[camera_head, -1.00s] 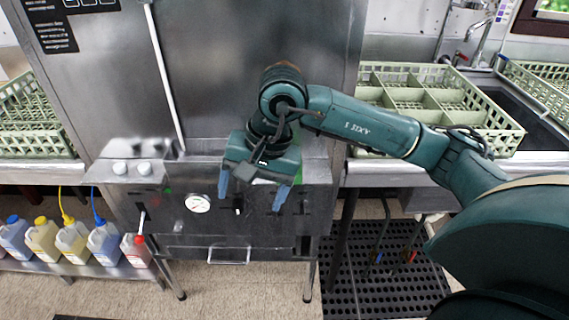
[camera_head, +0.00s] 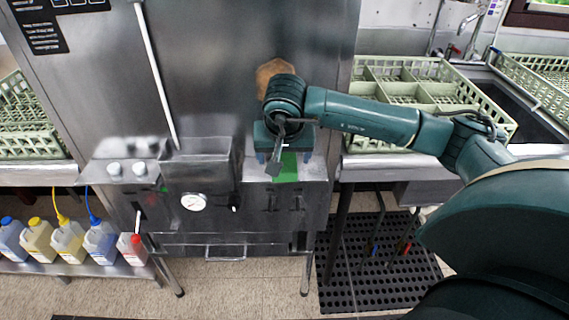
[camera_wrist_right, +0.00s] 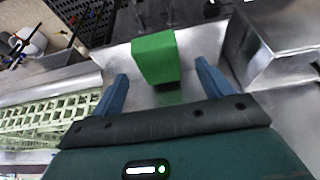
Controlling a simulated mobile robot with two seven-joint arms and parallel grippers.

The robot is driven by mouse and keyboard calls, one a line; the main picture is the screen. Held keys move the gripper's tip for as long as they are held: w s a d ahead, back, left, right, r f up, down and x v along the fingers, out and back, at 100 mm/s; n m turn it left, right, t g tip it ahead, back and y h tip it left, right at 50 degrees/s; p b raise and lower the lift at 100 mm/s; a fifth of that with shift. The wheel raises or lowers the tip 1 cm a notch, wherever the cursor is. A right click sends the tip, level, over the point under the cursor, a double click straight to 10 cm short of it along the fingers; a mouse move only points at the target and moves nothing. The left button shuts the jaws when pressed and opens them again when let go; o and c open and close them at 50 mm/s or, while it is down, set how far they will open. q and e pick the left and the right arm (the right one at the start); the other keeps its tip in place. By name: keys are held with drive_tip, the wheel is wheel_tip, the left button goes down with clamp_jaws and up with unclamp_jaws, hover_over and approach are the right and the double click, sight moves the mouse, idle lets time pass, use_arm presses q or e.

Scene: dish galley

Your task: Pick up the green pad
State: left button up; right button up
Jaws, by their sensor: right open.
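The green pad (camera_wrist_right: 155,57) is a small green block on the metal ledge at the front of the dish machine. In the head view the green pad (camera_head: 287,168) is partly hidden behind my right gripper. My right gripper (camera_head: 275,163) is open. In the right wrist view its blue fingers stand apart, with the pad lying ahead of and between the fingertips (camera_wrist_right: 163,80). The pad looks free of both fingers. My left gripper is in neither view.
A steel box (camera_head: 197,175) stands on the machine front left of the pad, above a round gauge (camera_head: 194,202). A green dish rack (camera_head: 405,95) sits on the right counter. Several bottles (camera_head: 68,243) line a low shelf at left. A brown patch (camera_head: 268,72) shows behind my wrist.

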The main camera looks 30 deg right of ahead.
sight(285, 162)
drive_tip(key=x, duration=0.3)
drive_tip(key=shift+w+d+f+p, duration=0.15)
drive_tip(key=shift+w+d+p, duration=0.05)
drive_tip(key=shift+d+p, duration=0.1)
drive_tip(key=shift+f, duration=0.15)
drive_tip(key=shift+c, duration=0.5)
drive_tip(key=c, duration=0.9)
drive_tip(key=shift+c, duration=0.2)
